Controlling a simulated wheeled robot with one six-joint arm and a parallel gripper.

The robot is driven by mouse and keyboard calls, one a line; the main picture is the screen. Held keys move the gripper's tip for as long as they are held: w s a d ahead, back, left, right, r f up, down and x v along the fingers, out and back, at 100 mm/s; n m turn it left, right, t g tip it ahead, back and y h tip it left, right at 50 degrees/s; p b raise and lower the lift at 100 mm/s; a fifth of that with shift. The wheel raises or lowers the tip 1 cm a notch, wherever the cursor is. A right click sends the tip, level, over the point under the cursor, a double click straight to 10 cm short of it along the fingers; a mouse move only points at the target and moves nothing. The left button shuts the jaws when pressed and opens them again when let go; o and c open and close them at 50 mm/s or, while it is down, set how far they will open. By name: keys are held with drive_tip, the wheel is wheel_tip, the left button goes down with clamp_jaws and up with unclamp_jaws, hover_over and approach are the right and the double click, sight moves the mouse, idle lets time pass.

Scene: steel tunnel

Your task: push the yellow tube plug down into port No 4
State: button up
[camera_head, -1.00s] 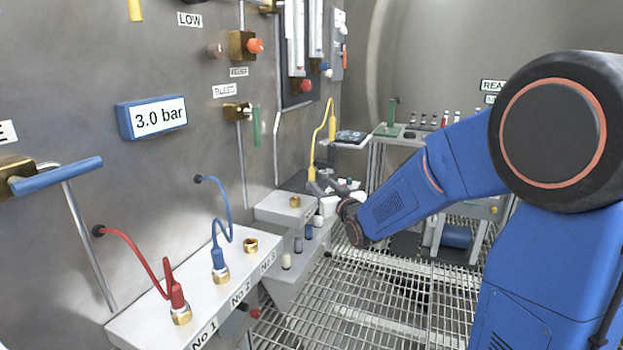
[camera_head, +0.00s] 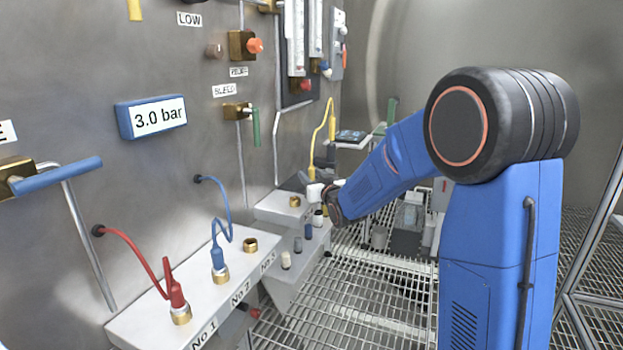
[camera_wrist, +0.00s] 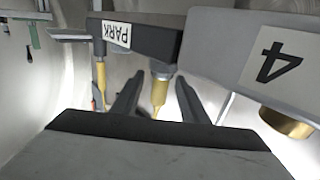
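The yellow tube plug (camera_wrist: 160,92) shows in the wrist view at the dark holder marked PARK (camera_wrist: 140,38). My gripper (camera_wrist: 160,77) is open, with one finger on each side of the plug and gaps between; I cannot tell how deep the plug sits between them. In the head view its yellow tube (camera_head: 325,125) arches down to the bench, and my gripper (camera_head: 318,192) partly hides that spot. Port No 4 is the empty brass fitting (camera_head: 295,202) on the rear block; its brass (camera_wrist: 286,122) also shows in the wrist view beside the 4 label (camera_wrist: 273,62).
A red plug (camera_head: 178,296) and a blue plug (camera_head: 219,262) sit in ports No 1 and No 2 on the front block. Port No 3 (camera_head: 250,245) is empty brass. Grating floor (camera_head: 350,290) lies open to the right.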

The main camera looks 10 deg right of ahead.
clamp_jaws()
